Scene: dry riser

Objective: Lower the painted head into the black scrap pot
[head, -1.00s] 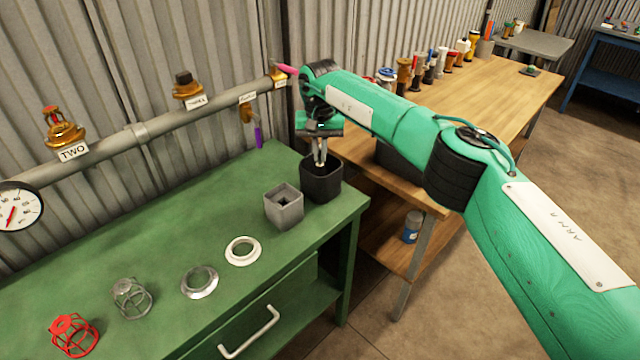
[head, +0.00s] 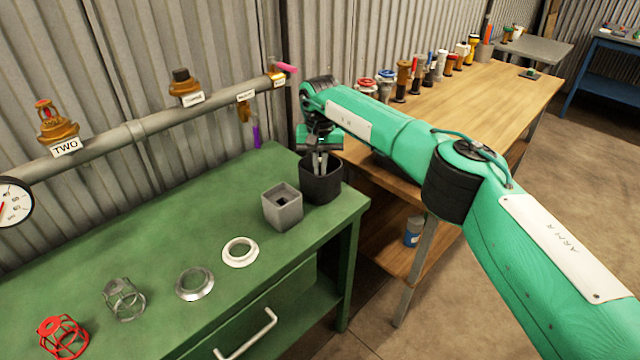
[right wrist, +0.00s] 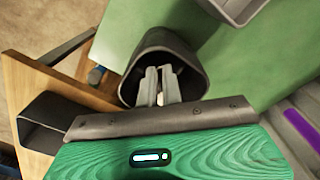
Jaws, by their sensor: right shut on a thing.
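The black scrap pot (head: 322,188) stands at the back right corner of the green bench, and it also shows in the right wrist view (right wrist: 190,50). My right gripper (head: 320,168) points down into the pot's mouth. In the right wrist view its fingers (right wrist: 158,98) are inside the rim. They are shut on a small pale thing, the painted head (right wrist: 160,98), of which only a sliver shows between the fingertips. The rest of the head is hidden by the fingers and the pot. My left gripper is not in view.
A grey square pot (head: 283,208) stands close to the left of the black pot. A white ring (head: 240,252), a metal ring (head: 195,284), a grey cage (head: 124,299) and a red cage (head: 62,338) lie along the bench (head: 150,230). The pipe (head: 150,128) runs behind.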

